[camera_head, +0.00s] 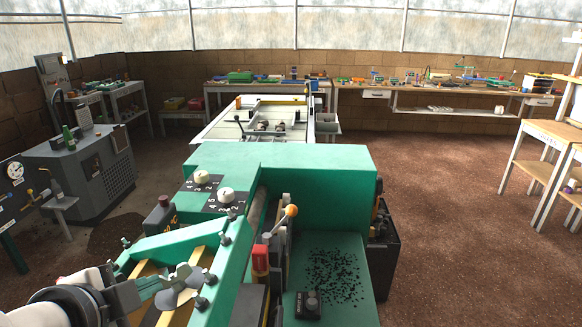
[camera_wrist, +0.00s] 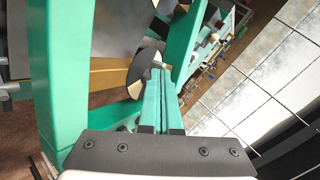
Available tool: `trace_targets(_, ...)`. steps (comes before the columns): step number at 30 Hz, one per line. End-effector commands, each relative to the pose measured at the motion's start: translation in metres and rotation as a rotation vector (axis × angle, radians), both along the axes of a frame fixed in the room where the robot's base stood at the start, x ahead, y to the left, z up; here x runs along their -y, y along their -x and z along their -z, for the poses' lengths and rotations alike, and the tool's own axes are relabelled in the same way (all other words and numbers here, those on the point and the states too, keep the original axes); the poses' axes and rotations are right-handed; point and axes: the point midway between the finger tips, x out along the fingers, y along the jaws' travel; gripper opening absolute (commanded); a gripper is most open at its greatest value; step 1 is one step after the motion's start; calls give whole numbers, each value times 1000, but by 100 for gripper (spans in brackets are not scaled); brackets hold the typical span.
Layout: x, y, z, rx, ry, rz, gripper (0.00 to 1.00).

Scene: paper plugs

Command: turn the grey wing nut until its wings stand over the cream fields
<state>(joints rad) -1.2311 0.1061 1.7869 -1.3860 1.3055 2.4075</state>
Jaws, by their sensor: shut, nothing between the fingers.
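The grey wing nut (camera_head: 184,273) sits on a round disc low on the left of the green machine in the head view. The disc (camera_wrist: 134,91) shows cream and dark fields in the wrist view. A small grey part of the nut (camera_wrist: 157,65) shows there beyond my fingertips. My gripper (camera_head: 163,283) comes in from the lower left with its fingers together and empty. Its green fingers (camera_wrist: 157,80) point at the disc and hide part of it and of the nut. I cannot tell whether they touch the nut, or exactly which fields its wings stand over.
Green machine frame bars (camera_head: 174,241) with grey bolts stand close around the disc. A lever with an orange knob (camera_head: 291,210) and a red-capped post (camera_head: 261,261) rise to the right. Numbered dials (camera_head: 226,196) sit on the machine top behind.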

Motion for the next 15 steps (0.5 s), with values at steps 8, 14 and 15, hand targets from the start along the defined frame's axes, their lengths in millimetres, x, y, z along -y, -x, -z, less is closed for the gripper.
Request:
trace_targets(8,-1,0,1,8,0,23,0)
trace_targets(14,-2,0,1,15,-1,37,0)
trace_targets(15,-2,0,1,16,-1,40,0)
